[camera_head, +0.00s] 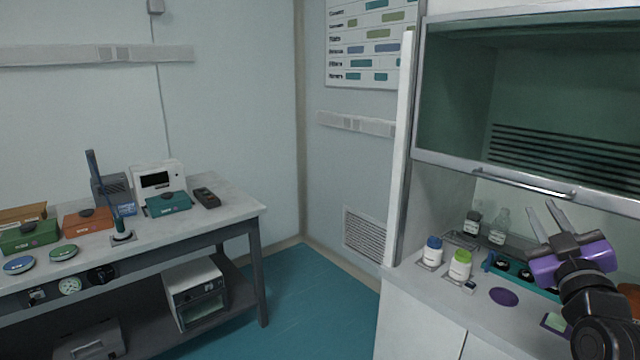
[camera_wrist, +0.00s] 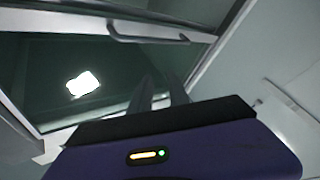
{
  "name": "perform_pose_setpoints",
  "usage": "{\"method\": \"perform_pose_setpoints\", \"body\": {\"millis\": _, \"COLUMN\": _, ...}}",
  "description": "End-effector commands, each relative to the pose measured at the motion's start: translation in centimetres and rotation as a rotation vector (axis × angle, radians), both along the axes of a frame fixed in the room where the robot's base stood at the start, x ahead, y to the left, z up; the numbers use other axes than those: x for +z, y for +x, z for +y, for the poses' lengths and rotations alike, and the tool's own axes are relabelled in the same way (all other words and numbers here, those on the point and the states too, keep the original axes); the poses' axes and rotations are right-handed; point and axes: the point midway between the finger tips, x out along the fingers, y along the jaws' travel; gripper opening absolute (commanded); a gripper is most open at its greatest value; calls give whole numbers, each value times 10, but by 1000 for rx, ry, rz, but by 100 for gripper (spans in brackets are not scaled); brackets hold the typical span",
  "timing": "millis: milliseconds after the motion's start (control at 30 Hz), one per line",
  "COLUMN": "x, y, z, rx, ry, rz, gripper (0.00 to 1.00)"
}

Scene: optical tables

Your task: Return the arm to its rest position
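My gripper (camera_head: 540,208) is at the right of the head view, raised in front of the fume hood's opening, above the bench top. Its purple body faces me, and its two grey fingers point up and to the left. The fingers stand apart with nothing between them. In the wrist view the fingers (camera_wrist: 157,88) point up toward the hood's sash and handle, also empty. My black arm links fill the lower right corner of the head view and hide part of the bench.
The hood bench (camera_head: 452,301) holds a blue-capped jar (camera_head: 432,252), a green-labelled jar (camera_head: 460,265), glass bottles and a purple disc (camera_head: 503,297). The raised sash handle (camera_head: 520,184) is near my gripper. A table (camera_head: 225,212) with instruments stands at left; teal floor (camera_head: 310,295) between is clear.

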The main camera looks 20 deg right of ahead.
Motion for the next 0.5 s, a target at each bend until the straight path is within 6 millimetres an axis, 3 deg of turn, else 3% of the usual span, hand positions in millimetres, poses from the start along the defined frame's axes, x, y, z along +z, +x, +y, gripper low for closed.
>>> {"method": "perform_pose_setpoints", "body": {"millis": 33, "x": -21, "y": -5, "z": 17, "rx": 20, "ry": 44, "rz": -23, "gripper": 22}}
{"method": "perform_pose_setpoints", "body": {"millis": 100, "x": -41, "y": -12, "z": 37, "rx": 47, "ry": 99, "rz": -63, "gripper": 22}}
{"method": "perform_pose_setpoints", "body": {"millis": 500, "x": -139, "y": -78, "z": 160, "rx": 210, "ry": 369, "rz": -173, "gripper": 22}}
